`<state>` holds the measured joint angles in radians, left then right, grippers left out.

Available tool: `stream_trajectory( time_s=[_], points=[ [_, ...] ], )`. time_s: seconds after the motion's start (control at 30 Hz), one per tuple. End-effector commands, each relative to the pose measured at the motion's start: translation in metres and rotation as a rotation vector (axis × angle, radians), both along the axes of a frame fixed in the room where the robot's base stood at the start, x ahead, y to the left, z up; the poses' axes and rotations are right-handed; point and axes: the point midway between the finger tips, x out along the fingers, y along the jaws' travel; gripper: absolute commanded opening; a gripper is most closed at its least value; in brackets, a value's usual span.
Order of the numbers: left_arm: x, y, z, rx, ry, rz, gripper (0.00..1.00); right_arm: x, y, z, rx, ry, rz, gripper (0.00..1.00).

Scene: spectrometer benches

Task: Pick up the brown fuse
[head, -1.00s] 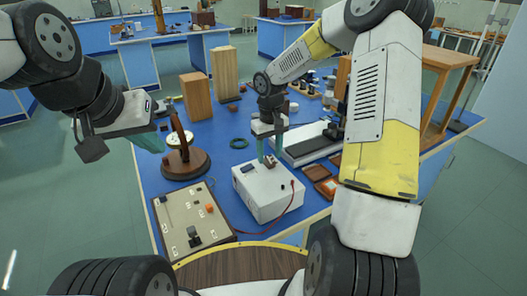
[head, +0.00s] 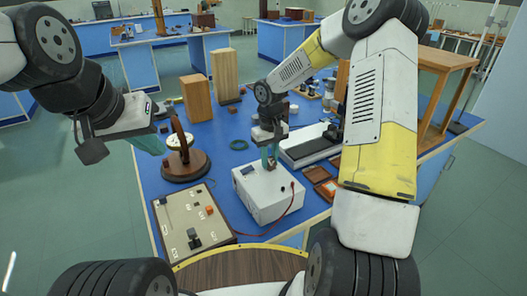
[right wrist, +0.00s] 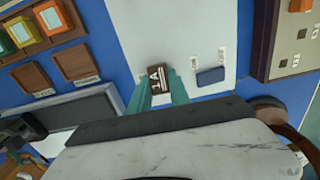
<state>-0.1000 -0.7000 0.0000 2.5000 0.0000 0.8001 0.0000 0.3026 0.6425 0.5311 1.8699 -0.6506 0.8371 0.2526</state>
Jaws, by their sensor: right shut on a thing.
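The brown fuse (right wrist: 158,74), marked "1A", sits between the teal fingertips of my right gripper (right wrist: 160,88) in the right wrist view. The fingers are shut on it from both sides. In the head view my right gripper (head: 270,163) points down at the top of the white box (head: 268,192), and its fingers hide the fuse there. I cannot tell whether the fuse still touches the box. My left gripper (head: 151,143) hangs at the left, away from the box; I cannot tell if its fingers are open.
A dark blue part (right wrist: 210,76) is on the box beside the fuse. A round wooden stand (head: 185,165), a green ring (head: 239,145), small brown trays (head: 318,174) and a long grey-topped device (head: 312,148) are around.

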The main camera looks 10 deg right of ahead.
Motion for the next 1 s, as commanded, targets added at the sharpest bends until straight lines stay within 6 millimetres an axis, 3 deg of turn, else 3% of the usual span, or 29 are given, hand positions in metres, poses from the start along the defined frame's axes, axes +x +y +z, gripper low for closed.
stream_trajectory(
  time_s=[0.17,0.37,0.8,1.0],
  points=[
    [0.0,0.0,0.0,0.0,0.0,0.0,0.0,0.001,0.0,0.009,-0.001,-0.003,0.0,0.0],
    [0.0,0.0,0.0,0.0,0.0,0.0,0.0,0.001,0.0,0.036,-0.001,-0.005,-0.002,0.0],
    [0.0,0.0,0.0,0.0,0.0,0.0,0.0,-0.041,0.101,0.045,-0.001,-0.001,0.008,0.0],
    [0.0,0.0,0.0,0.0,0.0,0.0,0.0,-0.054,0.134,0.048,-0.001,0.0,0.004,0.0]
  ],
)
